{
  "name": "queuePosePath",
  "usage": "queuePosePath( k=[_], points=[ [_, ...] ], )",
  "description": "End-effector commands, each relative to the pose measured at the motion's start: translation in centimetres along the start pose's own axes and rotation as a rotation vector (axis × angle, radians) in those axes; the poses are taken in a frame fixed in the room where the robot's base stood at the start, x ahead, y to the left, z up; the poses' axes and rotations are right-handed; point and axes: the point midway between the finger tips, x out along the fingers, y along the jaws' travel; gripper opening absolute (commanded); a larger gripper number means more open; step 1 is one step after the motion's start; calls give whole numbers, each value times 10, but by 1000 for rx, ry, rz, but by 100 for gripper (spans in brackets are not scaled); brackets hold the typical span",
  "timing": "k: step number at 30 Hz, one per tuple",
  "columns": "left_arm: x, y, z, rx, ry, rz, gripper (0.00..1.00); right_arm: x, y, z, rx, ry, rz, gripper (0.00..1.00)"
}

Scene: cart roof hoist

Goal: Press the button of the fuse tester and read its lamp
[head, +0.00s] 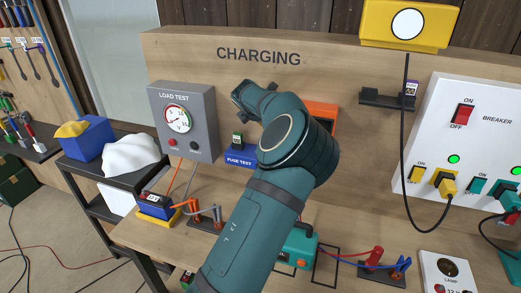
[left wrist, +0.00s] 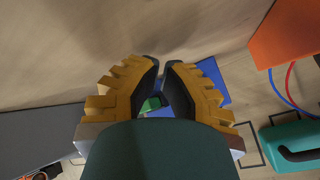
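The blue fuse tester (head: 240,158), labelled FUSE TEST, is mounted on the wooden back panel. A small green-and-dark fuse (head: 237,140) stands at its top. My left arm reaches up across the middle of the head view, its gripper (head: 242,95) above the tester. In the left wrist view the yellow-and-black fingers (left wrist: 161,64) nearly meet at their tips, with nothing seen held. Behind them show the blue tester (left wrist: 212,82) and a green part (left wrist: 150,104). I cannot make out the tester's button or lamp. My right gripper is not in view.
The grey load tester (head: 184,120) stands left of the fuse tester, an orange box (head: 322,112) to its right, partly behind my arm. Below are a battery (head: 156,206), cable clamps (head: 206,217) and a teal case (head: 301,243). The breaker panel (head: 482,130) is at the right.

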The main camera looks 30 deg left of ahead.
Motion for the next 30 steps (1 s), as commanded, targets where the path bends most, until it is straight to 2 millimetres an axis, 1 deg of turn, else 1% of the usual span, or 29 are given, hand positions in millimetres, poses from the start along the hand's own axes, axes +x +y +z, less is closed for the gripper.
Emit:
queuePosePath(
  k=[5,10,12,18,24,30],
  points=[
    [8,-6,-6,0,3,-2,0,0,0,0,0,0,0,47],
    [22,-17,-17,0,5,-2,0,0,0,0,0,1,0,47],
    [32,-24,-24,1,3,0,0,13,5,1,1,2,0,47],
    [49,-36,-36,-1,1,-1,0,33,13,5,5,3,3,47],
    [59,-43,-43,-1,1,-1,0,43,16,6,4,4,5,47],
    [61,-45,-45,0,1,0,0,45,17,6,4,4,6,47]
  ],
)
